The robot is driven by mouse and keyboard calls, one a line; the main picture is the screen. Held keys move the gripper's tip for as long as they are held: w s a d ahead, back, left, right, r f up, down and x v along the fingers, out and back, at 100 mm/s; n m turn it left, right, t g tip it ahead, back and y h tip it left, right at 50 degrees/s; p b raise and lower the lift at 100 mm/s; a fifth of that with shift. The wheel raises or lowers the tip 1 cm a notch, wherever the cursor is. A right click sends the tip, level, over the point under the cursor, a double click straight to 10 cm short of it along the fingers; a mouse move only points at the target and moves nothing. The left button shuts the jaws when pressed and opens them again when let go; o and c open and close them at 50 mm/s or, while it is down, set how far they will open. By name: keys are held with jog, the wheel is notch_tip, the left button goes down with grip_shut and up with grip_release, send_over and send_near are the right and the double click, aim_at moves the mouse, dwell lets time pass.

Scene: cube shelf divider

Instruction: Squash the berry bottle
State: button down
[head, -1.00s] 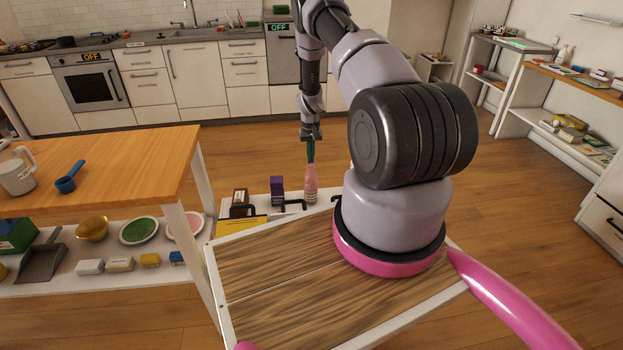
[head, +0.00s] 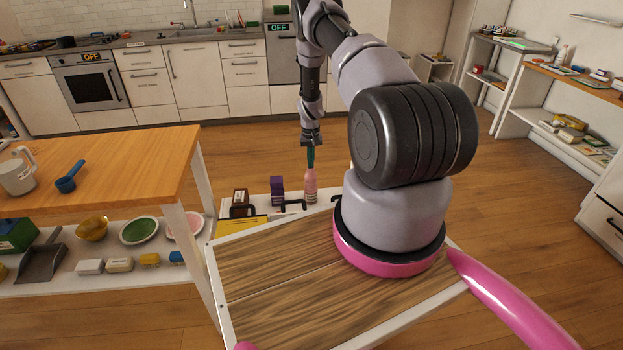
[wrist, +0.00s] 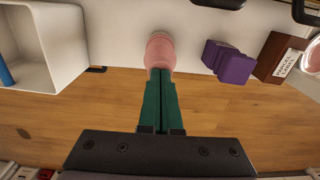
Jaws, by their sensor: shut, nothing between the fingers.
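The pink berry bottle (head: 311,186) stands upright on the white tray surface in front of my base. It also shows in the wrist view (wrist: 160,52), at top centre, partly hidden by the fingertips. My gripper (head: 311,158) points down at the bottle's top with its green fingers together. In the wrist view the shut fingers (wrist: 160,100) reach toward the bottle and overlap it in the picture. I cannot tell whether the fingertips touch it.
A purple box (head: 277,190) and a brown box (head: 239,198) stand left of the bottle. A black handle (head: 293,205) is close by. A white open bin (wrist: 70,45) is on the other side in the wrist view. A wooden table (head: 150,165) stands at left.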

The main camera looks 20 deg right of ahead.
jog(key=shift+f, duration=2.65)
jog(key=shift+r, duration=5.55)
jog(key=shift+r, duration=0.15)
notch_tip(320, 180, up, 10)
send_over(311, 172)
jog(key=w+a, duration=0.1)
jog(key=w, duration=0.2)
jog(key=s+a+r+t, duration=0.1)
jog(key=s+a+r, duration=0.15)
jog(key=r, duration=0.75)
jog(key=s+a+r+t, duration=0.1)
jog(key=a+r+t, duration=0.15)
jog(key=r, duration=0.75)
jog(key=s+a+r+m+y, duration=0.1)
jog(key=s+a+r, duration=0.2)
jog(key=s+r, duration=0.3)
jog(key=s+a+r, duration=0.2)
jog(key=s+r, duration=0.2)
jog(key=r, duration=0.5)
jog(key=s+a+r+t, duration=0.2)
jog(key=s+a+r, duration=0.1)
jog(key=s, duration=0.9)
jog(key=s+a+r+t+y, duration=0.1)
jog(key=s+a+r, duration=0.2)
jog(key=s, duration=1)
notch_tip(311, 172, up, 3)
jog(key=shift+a+f+t, duration=0.2)
jog(key=shift+a+t, duration=0.15)
jog(key=shift+a, duration=0.05)
